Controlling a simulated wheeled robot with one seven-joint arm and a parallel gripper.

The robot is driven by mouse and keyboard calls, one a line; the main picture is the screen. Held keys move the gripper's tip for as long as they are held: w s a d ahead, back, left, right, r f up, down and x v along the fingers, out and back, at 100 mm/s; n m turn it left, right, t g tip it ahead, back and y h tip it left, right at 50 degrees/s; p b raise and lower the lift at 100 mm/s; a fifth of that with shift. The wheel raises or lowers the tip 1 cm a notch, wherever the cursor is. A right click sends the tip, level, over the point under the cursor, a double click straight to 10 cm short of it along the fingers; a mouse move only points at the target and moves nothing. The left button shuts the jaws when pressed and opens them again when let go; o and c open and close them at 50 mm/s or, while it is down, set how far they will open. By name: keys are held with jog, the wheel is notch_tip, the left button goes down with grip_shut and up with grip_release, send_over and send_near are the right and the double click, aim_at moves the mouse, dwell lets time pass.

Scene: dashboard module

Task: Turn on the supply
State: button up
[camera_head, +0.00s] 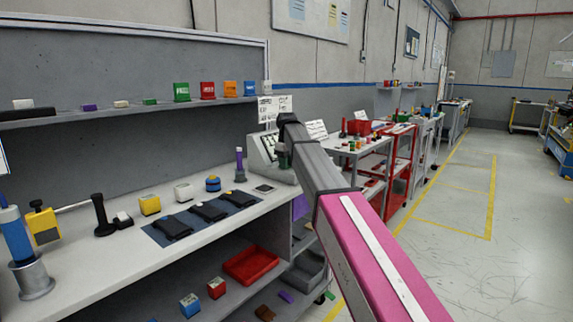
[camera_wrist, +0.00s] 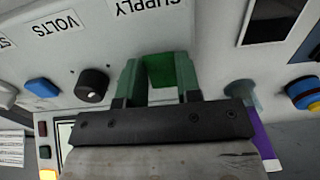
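The supply unit (camera_head: 265,150) is a pale, sloped box at the right end of the worktop. In the wrist view its panel (camera_wrist: 215,40) carries upside-down SUPPLY and VOLTS labels. A green switch-like part (camera_wrist: 170,70) sits below the SUPPLY label. My gripper (camera_wrist: 160,80) is at the panel, its two fingers apart and the green part showing between and just beyond them. I cannot tell whether they touch it. In the head view my gripper (camera_head: 284,158) is in front of the unit and hides part of it.
A black knob (camera_wrist: 92,85) and a blue button (camera_wrist: 42,88) are beside the gripper on the panel. A purple-handled tool (camera_head: 239,165) stands left of the unit. Dark pouches (camera_head: 208,211) lie on a mat. The floor (camera_head: 480,275) at right is clear.

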jog(key=shift+w+a+g+h, duration=0.15)
jog(key=shift+w+g+h, duration=0.05)
jog(key=shift+g+h, duration=0.1)
jog(key=shift+r+g+h, duration=0.1)
jog(key=shift+g+h, duration=0.3)
jog(key=shift+h, duration=0.2)
jog(key=o, duration=0.9)
